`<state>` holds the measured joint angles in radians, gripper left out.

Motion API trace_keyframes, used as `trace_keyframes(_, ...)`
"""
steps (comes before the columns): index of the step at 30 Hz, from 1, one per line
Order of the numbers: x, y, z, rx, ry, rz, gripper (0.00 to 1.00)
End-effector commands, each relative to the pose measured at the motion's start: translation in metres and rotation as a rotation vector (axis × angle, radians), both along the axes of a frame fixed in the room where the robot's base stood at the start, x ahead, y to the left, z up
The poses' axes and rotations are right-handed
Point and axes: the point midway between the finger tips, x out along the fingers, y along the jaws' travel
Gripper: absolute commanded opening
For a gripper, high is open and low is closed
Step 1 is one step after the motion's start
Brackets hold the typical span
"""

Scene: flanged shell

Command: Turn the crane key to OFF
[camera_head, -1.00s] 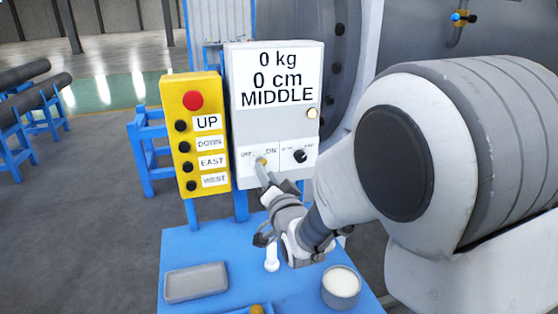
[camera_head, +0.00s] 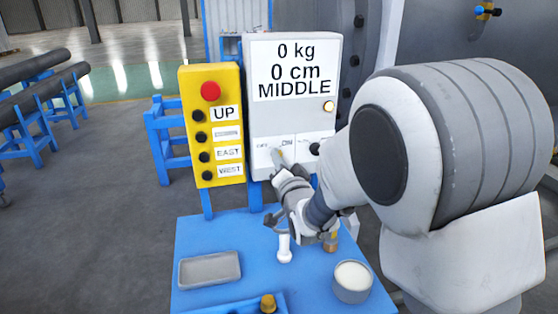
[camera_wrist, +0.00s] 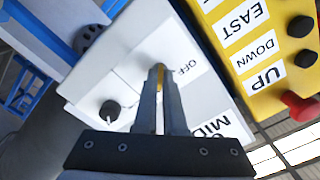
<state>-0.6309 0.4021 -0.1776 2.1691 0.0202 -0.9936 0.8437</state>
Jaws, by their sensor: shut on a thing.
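The white control box (camera_head: 262,125) stands upright and reads "0 kg, 0 cm, MIDDLE". Low on its front is the brass-coloured crane key (camera_wrist: 160,73), between the OFF and ON labels. In the head view my gripper (camera_head: 278,158) reaches the key from below right and mostly hides it. In the wrist view my gripper's two fingers (camera_wrist: 160,78) are closed together with the key between their tips. The OFF label (camera_wrist: 187,67) shows just right of the fingertips there. The key's exact angle is hard to tell.
A black knob (camera_wrist: 109,110) sits beside the key on the box. A yellow button panel (camera_head: 213,125) with a red button stands to the left. The blue table (camera_head: 205,228) below holds a grey tray (camera_head: 209,269), a round tin (camera_head: 352,282) and small parts.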

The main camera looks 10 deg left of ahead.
Motion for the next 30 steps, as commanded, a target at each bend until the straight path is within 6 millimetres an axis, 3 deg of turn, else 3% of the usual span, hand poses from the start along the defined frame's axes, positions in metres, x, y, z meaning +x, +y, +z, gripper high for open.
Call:
trace_keyframes(14,0.0000,-0.0002,-0.0024,-0.055,-0.030,0.000,0.00)
trace_keyframes(30,0.0001,-0.0002,-0.0052,-0.455,-0.224,-0.001,0.00)
